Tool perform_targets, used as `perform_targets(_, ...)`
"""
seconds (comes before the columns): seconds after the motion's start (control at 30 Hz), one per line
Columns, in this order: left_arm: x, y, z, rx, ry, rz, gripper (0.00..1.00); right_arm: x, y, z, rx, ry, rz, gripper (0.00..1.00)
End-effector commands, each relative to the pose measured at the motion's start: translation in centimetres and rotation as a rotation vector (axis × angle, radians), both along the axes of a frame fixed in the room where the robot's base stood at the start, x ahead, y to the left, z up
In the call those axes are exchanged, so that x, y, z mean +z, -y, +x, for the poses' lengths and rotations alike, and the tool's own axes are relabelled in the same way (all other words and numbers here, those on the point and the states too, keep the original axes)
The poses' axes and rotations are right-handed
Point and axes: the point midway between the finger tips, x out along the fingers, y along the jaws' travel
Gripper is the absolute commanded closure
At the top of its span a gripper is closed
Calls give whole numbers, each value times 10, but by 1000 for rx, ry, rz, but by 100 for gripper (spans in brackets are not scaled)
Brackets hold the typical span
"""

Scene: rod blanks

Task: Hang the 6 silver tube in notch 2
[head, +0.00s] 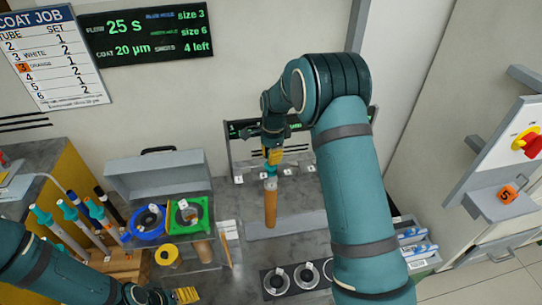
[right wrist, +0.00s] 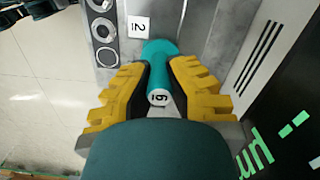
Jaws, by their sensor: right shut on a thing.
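My right gripper (head: 272,155) is shut on the teal upper end of a tube (right wrist: 160,75) in front of the rack (head: 238,170). The rack has several white notch tags; the number 2 tag (right wrist: 138,27) shows in the right wrist view, left of the teal end. Whether the tube touches the rack is unclear. My left gripper (head: 187,295) is low at the picture's bottom; its fingers are partly hidden.
Several teal-topped rods (head: 68,210) stand at the left. A blue ring tray (head: 148,222) and a green tray (head: 188,215) sit on the grey bench. A black plate (head: 297,278) with round holes lies in front. A panel with a red knob (head: 527,142) is right.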

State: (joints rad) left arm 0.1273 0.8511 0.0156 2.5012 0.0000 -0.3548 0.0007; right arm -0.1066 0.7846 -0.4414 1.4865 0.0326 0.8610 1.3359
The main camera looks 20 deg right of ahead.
Motion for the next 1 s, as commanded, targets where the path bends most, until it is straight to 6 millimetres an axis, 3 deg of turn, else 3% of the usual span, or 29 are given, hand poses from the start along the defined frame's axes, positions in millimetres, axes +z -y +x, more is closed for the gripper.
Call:
perform_targets(0.93, -1, 0, 0, 0, 0, 0, 36, -8, 0, 0, 0, 1, 0, 100)
perform_targets(0.97, -1, 0, 0, 0, 0, 0, 36, -8, 0, 0, 0, 1, 0, 75)
perform_targets(1.0, -1, 0, 0, 0, 0, 0, 36, -8, 0, 0, 0, 1, 0, 61)
